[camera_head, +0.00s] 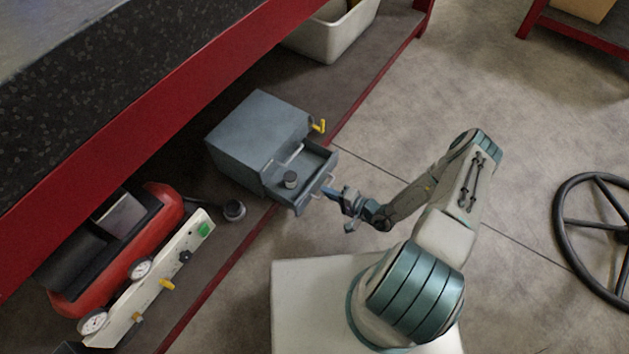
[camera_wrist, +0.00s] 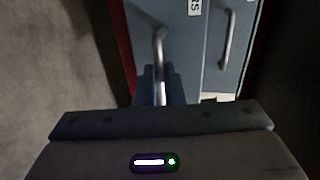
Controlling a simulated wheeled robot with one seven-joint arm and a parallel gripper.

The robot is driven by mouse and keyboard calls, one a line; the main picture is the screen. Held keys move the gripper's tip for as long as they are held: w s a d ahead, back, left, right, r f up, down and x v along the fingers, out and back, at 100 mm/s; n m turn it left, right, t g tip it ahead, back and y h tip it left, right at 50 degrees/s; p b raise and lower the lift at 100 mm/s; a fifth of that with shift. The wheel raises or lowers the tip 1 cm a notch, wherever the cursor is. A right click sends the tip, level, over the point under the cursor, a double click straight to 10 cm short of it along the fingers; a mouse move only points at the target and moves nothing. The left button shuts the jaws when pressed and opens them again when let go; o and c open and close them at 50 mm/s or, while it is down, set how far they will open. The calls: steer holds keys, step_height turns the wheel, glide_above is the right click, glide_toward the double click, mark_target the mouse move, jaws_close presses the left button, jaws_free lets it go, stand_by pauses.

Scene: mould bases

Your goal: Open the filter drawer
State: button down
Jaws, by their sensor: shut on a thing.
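The blue-grey metal cabinet (camera_head: 250,130) sits on the low shelf. One of its drawers (camera_head: 318,165) stands pulled out toward my arm, with a small dark cylinder with a pale top (camera_head: 290,180) inside it. My gripper (camera_head: 330,191) is at this drawer's front, shut on its bar handle (camera_wrist: 160,50). In the wrist view my fingers (camera_wrist: 160,88) close around the lower part of the handle. A label (camera_wrist: 195,7) on the drawer front shows only the letters "RS"; the rest is cut off. A second bar handle (camera_wrist: 229,38) is on the neighbouring front, out of my grip.
A yellow lever (camera_head: 318,126) sticks out at the cabinet's far side. A red compressor (camera_head: 165,205) with gauges lies left on the shelf. A pale bin (camera_head: 335,38) stands behind. A dark handwheel (camera_head: 565,225) is at right. Floor between is clear.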

steer(key=shift+f+p+v, duration=0.15)
steer(key=shift+f+v, duration=0.05)
steer(key=shift+v, duration=0.7)
steer(key=shift+f+p+v, duration=0.15)
steer(key=shift+f+v, duration=0.05)
steer(key=shift+v, duration=0.7)
steer(key=c, duration=1.5)
jaws_free()
steer(key=shift+c, duration=0.2)
